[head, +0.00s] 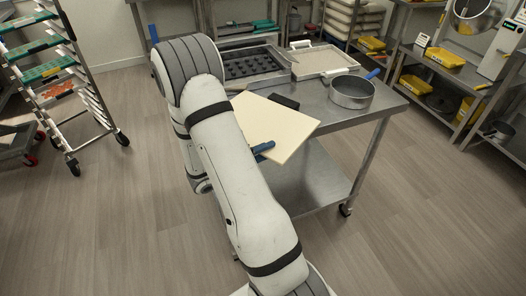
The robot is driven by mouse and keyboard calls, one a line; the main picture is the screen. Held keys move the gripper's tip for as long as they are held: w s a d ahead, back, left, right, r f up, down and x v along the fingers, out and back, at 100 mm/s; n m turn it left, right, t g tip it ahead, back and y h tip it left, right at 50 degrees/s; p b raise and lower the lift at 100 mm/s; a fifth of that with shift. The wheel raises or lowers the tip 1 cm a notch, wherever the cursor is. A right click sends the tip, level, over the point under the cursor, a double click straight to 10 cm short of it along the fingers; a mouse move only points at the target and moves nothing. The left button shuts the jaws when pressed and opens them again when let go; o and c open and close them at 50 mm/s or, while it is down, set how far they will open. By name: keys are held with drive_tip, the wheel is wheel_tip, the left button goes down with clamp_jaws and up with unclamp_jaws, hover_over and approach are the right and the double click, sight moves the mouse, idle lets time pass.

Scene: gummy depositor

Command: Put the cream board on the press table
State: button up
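The cream board (270,122) is a flat pale panel in the middle of the head view, partly behind my arm. It reaches over the near edge of the steel table (330,112), and its near corner hangs past that edge. My gripper (263,149) shows as dark blue fingers at the board's near left edge, shut on it; the rest is hidden by my arm. I cannot tell whether the board touches the table. A black object (284,101) lies at the board's far edge.
On the table, a dark moulded tray (252,64), a pale-filled tray (321,61) and a round steel sieve (351,92) stand behind and right of the board. A wheeled rack (62,75) is at left, shelves (440,68) at right. The front floor is clear.

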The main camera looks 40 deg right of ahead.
clamp_jaws()
idle(0.3)
drive_tip(key=shift+w, duration=0.1)
